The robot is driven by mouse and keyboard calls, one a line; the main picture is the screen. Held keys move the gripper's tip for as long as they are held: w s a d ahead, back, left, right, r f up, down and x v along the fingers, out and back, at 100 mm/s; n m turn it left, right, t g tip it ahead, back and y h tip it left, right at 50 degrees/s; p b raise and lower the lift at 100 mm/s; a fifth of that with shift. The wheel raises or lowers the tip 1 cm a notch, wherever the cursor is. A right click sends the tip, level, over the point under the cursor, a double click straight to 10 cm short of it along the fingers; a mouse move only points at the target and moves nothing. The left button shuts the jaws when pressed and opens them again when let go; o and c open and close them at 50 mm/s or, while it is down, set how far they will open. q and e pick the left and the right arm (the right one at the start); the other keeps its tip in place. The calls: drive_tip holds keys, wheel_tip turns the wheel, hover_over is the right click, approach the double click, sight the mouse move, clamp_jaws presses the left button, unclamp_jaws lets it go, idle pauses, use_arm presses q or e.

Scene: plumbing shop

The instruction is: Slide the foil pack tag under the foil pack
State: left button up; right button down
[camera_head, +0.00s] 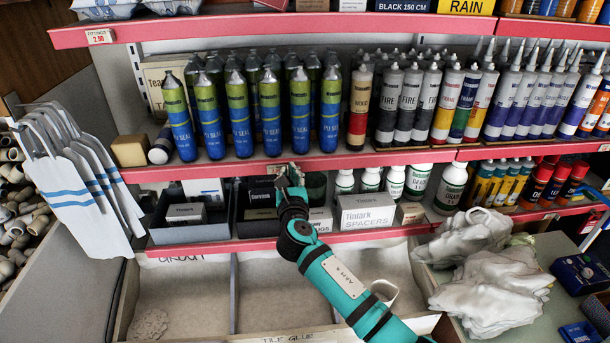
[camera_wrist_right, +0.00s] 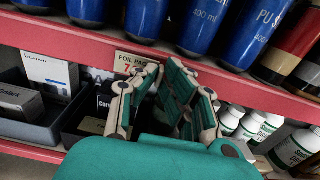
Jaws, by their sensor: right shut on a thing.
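The foil pack tag is a small cream price tag (camera_wrist_right: 131,64) with "FOIL PA…" and red figures, at the red shelf edge in the right wrist view. In the head view the tag (camera_head: 273,169) shows beside my gripper tip. My right gripper (camera_head: 288,174) is at that edge, its fingers closed near the tag's right part; in the wrist view the right gripper (camera_wrist_right: 165,72) hides that part. Above it stand the blue and green foil packs (camera_head: 270,112), marked PU SEAL and 400 ml, upright in rows. My left gripper is not in view.
Red and dark cartridges (camera_head: 358,110) stand right of the foil packs. Below the edge are dark bins (camera_head: 190,232), a white spacers box (camera_head: 367,213) and white bottles (camera_head: 418,182). Another price tag (camera_head: 100,36) is on the upper shelf edge.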

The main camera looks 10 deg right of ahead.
drive_tip(key=shift+a, duration=0.2)
drive_tip(key=c, duration=1.5)
unclamp_jaws()
drive_tip(key=shift+s, duration=0.1)
drive_tip(key=s, duration=1.1)
drive_tip(key=shift+s+a, duration=0.35)
drive_tip(key=shift+s, duration=0.05)
drive_tip(key=shift+f, duration=0.1)
